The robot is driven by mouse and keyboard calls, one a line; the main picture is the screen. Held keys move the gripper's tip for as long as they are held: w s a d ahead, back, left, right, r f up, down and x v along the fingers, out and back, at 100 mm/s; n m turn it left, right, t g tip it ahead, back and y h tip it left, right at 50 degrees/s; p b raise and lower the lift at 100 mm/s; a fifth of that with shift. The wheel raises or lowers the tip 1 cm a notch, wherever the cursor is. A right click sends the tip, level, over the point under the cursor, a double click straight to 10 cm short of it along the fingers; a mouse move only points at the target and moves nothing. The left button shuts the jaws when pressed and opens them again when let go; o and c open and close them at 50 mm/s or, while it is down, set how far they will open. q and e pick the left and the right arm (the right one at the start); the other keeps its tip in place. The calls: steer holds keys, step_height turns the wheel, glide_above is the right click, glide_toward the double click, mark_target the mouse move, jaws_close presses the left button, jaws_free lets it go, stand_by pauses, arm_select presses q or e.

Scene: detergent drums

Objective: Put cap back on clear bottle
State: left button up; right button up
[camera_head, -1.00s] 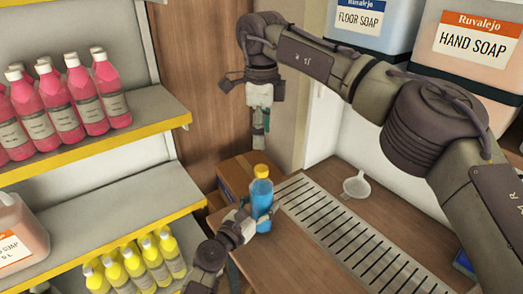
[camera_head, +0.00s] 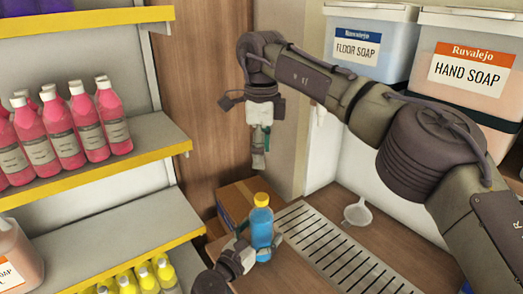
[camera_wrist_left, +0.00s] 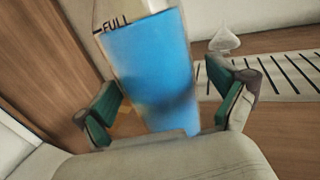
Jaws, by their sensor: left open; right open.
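The clear bottle (camera_head: 262,228) holds blue liquid and stands upright on the wooden counter. A yellow-orange cap (camera_head: 262,199) sits on its top; I cannot tell how tightly. My left gripper (camera_head: 258,243) is open around the lower part of the bottle. In the left wrist view its green-padded fingers stand on both sides of the bottle (camera_wrist_left: 152,70), which bears a "FULL" mark; the cap is out of that view. My right gripper (camera_head: 259,150) is open and empty, pointing down above and behind the bottle, apart from the cap.
A slotted drain grate (camera_head: 325,240) lies right of the bottle, with a white funnel (camera_head: 357,212) beyond it. A cardboard box (camera_head: 236,200) is behind the bottle. Shelves with pink bottles (camera_head: 62,130) and yellow bottles (camera_head: 145,276) are at left. Soap drums (camera_head: 465,70) stand at the back right.

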arm_select(q)
steer(key=v, duration=1.2)
